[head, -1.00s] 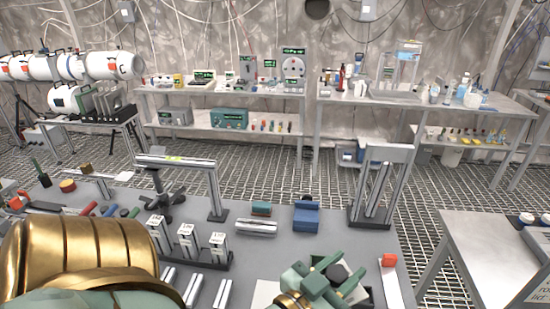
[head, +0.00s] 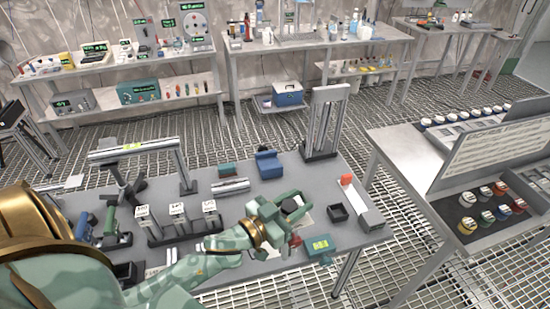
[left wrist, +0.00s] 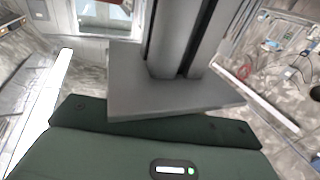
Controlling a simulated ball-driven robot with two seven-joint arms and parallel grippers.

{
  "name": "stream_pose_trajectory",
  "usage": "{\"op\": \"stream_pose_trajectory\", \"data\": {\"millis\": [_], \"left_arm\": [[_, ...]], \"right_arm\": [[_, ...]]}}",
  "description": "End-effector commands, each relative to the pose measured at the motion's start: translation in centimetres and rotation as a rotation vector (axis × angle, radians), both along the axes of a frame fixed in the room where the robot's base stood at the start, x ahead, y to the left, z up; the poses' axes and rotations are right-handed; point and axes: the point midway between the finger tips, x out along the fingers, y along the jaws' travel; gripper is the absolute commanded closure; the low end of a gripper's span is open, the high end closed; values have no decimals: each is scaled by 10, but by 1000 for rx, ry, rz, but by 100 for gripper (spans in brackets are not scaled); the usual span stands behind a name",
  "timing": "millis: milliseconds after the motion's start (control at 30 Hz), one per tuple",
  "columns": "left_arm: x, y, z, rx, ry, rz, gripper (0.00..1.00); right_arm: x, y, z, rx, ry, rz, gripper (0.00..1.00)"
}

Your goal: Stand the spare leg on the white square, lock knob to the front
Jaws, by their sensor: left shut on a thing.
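My left gripper (head: 278,212) is shut over the right part of the grey bench, its arm coming in from the lower left. A dark round end (head: 290,204) shows between its green fingers; I take it for part of the spare leg. In the left wrist view, a grey slotted column (left wrist: 178,40) with a flat square plate (left wrist: 175,92) sits close against the green gripper body (left wrist: 165,150). Which side the lock knob faces cannot be told. A bit of the white square (head: 307,213) shows beside the fingers; the gripper hides the rest. My right gripper is not in view.
A small dark tray (head: 338,212), a green box with a lit display (head: 319,246) and a red block (head: 346,180) stand near the gripper.

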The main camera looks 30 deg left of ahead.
Motion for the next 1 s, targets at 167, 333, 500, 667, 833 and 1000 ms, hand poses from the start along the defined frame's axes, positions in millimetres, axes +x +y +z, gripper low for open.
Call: {"op": "stream_pose_trajectory", "data": {"millis": [167,333,500,667,833,1000], "left_arm": [[27,36,16,4,2,-52,100],[41,63,22,-2,5,-69,100],[46,75,23,-4,5,-72,100],[47,76,17,-6,6,-73,100],[47,75,4,-5,5,-72,100],[46,75,-13,-7,6,-72,100]], "right_arm": [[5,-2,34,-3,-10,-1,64],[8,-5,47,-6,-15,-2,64],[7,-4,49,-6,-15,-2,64],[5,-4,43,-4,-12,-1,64],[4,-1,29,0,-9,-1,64],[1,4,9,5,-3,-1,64]]}}
